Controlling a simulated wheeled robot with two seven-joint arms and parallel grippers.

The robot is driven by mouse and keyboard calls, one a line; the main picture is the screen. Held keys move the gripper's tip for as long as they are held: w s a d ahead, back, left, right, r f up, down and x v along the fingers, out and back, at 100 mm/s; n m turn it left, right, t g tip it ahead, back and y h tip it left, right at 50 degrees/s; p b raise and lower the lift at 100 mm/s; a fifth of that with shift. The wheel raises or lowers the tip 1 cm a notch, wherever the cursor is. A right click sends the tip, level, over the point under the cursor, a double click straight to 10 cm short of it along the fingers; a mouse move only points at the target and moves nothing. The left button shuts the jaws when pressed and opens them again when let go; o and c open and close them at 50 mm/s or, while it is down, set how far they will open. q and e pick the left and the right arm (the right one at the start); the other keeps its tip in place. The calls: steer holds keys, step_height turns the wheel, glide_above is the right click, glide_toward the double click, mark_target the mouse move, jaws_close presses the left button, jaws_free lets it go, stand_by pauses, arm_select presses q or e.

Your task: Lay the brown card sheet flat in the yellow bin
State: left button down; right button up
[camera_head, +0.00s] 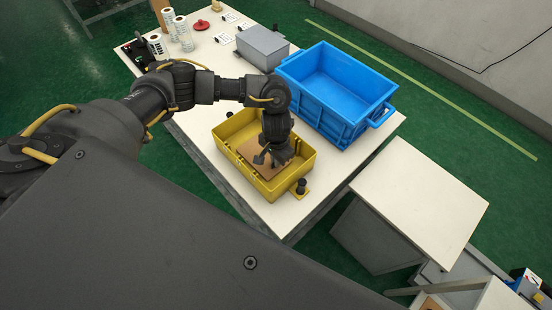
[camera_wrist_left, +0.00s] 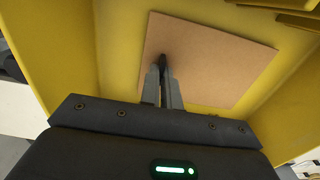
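The brown card sheet (camera_head: 256,166) is inside the yellow bin (camera_head: 229,129), over its floor. In the left wrist view the brown card sheet (camera_wrist_left: 215,62) looks flat and unbent, with its broad face toward the camera. The yellow bin's wall (camera_wrist_left: 65,45) shows beside it. My left gripper (camera_head: 268,161) reaches down into the bin over the card. In the left wrist view the left gripper's fingers (camera_wrist_left: 163,65) are close together, with their tips in front of the card's left part. I cannot tell whether they pinch the card. My right gripper is not in view.
A large blue bin (camera_head: 345,105) stands to the right of the yellow bin on the white table (camera_head: 200,125). A grey box (camera_head: 262,45), white coils (camera_head: 182,30) and a red disc (camera_head: 201,25) are at the back. A small dark knob (camera_head: 301,186) sits by the yellow bin's right end.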

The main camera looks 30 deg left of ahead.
arm_select(q)
steer(key=shift+f, duration=0.4)
steer(key=c, duration=1.5)
jaws_free()
steer(key=shift+c, duration=0.2)
step_height(320, 180, up, 11)
steer(key=p, duration=0.2)
steer(key=shift+f, duration=0.1)
